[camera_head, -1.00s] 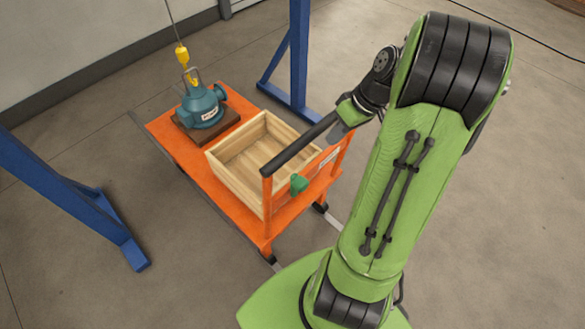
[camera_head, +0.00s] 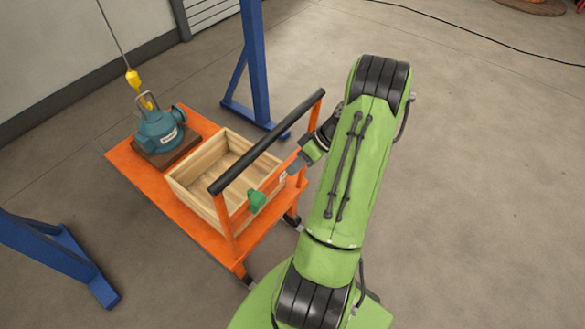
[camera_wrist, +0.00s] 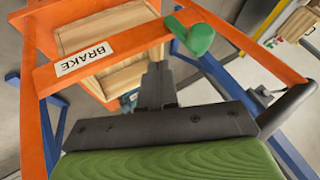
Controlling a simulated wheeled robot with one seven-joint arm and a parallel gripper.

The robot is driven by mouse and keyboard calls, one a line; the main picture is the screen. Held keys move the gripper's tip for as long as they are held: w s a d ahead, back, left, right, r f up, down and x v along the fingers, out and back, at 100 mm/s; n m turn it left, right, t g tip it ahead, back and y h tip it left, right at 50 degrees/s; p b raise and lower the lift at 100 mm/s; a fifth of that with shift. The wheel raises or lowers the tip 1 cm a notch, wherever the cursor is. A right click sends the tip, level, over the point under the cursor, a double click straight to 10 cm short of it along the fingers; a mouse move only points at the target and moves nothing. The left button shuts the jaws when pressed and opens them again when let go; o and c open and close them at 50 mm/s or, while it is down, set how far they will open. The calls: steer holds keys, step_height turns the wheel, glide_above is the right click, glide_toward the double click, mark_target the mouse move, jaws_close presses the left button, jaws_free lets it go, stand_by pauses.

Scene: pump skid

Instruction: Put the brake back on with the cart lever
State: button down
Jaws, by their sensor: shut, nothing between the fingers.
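The orange cart (camera_head: 160,195) stands left of my arm. Its green brake lever (camera_head: 257,201) sits on the orange crossbar below the black push handle (camera_head: 265,142). In the wrist view the green lever (camera_wrist: 198,38) is just right of and beyond my fingers, on the crossbar with the white BRAKE label (camera_wrist: 85,56). My gripper (camera_wrist: 156,70) is shut and empty, its fingertips near the crossbar between label and lever. It appears apart from the lever; whether it touches the bar I cannot tell. In the head view my gripper (camera_head: 292,168) is at the handle's right part, below the black bar.
A wooden crate (camera_head: 187,192) and a teal pump (camera_head: 160,130) on a brown block ride on the cart. A yellow hook (camera_head: 134,80) hangs at the pump. Blue gantry legs (camera_head: 257,65) stand behind and at left (camera_head: 50,250).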

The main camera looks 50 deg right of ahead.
mark_target(257, 205)
steer(key=w+a+f+b, duration=0.1)
steer(key=w+a+f, duration=0.1)
steer(key=a+f, duration=0.2)
steer(key=shift+w+a+b, duration=0.3)
steer(key=shift+a, duration=1.15)
steer(key=shift+w+a+f, duration=0.1)
steer(key=shift+w+a, duration=0.05)
